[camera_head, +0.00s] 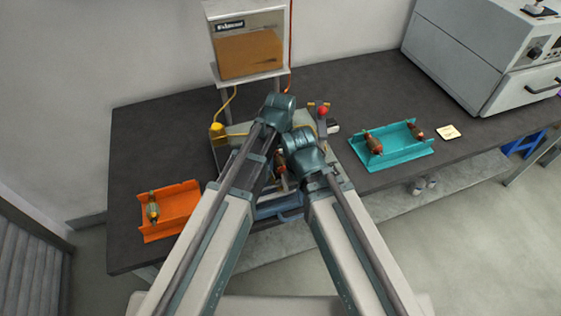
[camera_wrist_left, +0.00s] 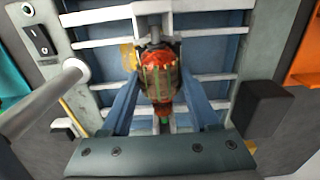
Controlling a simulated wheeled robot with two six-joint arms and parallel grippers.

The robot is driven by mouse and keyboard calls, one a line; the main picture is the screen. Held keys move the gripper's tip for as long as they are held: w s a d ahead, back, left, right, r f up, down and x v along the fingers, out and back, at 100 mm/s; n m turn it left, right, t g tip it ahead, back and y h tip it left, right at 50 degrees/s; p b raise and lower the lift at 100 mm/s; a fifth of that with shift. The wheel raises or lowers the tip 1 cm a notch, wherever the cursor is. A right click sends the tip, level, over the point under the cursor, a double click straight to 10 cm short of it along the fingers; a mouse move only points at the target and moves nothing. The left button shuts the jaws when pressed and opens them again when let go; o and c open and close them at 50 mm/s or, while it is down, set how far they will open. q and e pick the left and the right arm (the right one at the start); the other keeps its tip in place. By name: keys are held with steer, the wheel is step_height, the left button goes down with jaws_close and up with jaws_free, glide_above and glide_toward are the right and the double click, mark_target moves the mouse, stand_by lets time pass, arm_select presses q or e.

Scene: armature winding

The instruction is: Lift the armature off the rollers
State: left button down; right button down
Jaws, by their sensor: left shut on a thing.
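In the left wrist view, an armature (camera_wrist_left: 160,80) with a red, brown and green wound body lies over the blue-grey machine bed (camera_wrist_left: 215,60). Its upper shaft end meets a pale bracket (camera_wrist_left: 152,22). My left gripper (camera_wrist_left: 163,88) is shut on the armature, with one finger on each side. I cannot tell whether it touches the rollers. In the head view, the armature (camera_head: 281,160) shows only partly between my two wrists. My right gripper (camera_head: 303,160) is over the machine's right part, close to the left one; its fingers are hidden.
An orange tray (camera_head: 180,198) with one armature stands at the left. A teal tray (camera_head: 400,159) with two armatures stands at the right, with a small card (camera_head: 448,132) beside it. A red-knobbed lever (camera_head: 322,111), a raised tank (camera_head: 249,50) and a large grey machine (camera_head: 468,50) stand behind.

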mark_target(281, 159)
arm_select(q)
step_height(281, 159, up, 10)
steer(key=p, duration=1)
